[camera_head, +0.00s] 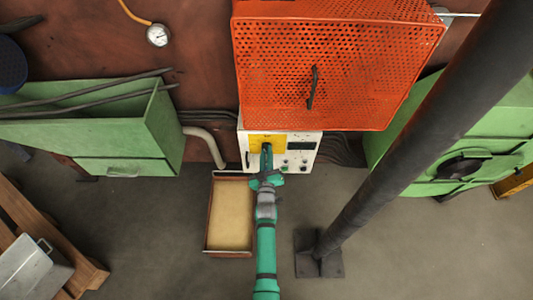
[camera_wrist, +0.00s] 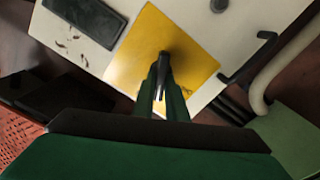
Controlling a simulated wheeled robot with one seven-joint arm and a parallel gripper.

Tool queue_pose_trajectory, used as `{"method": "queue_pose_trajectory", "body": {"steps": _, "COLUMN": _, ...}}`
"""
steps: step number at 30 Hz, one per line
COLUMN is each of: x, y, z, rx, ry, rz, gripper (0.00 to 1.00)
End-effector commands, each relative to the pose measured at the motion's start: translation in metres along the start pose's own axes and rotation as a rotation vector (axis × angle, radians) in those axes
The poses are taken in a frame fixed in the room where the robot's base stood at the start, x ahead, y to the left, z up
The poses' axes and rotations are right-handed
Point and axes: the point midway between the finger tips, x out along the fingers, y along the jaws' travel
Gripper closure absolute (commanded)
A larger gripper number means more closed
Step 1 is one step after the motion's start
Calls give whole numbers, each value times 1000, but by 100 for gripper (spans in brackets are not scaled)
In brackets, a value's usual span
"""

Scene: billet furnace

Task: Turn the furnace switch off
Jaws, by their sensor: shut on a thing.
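The furnace switch (camera_wrist: 165,63) is a small dark grey lever in the middle of a yellow plate (camera_wrist: 190,42). The plate sits on a white control box (camera_head: 300,163), below the orange perforated cover in the head view. My gripper (camera_wrist: 163,85) is at the switch, with its two green fingers shut on either side of the lever. In the head view, my gripper (camera_head: 267,152) reaches the yellow plate and hides the switch.
An orange perforated cover (camera_head: 330,60) with a dark handle overhangs the control box. A shallow tray (camera_head: 230,215) lies below left. A dark post (camera_head: 400,150) stands on the right. A grey pipe (camera_head: 205,140) runs left of the box.

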Motion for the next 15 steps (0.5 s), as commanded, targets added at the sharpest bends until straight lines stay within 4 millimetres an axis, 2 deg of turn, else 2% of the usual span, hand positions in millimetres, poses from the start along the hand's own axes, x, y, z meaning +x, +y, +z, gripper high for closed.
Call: {"method": "queue_pose_trajectory", "body": {"steps": 15, "x": 1, "y": -7, "z": -3, "rx": -490, "ry": 7, "rz": -2, "gripper": 100}}
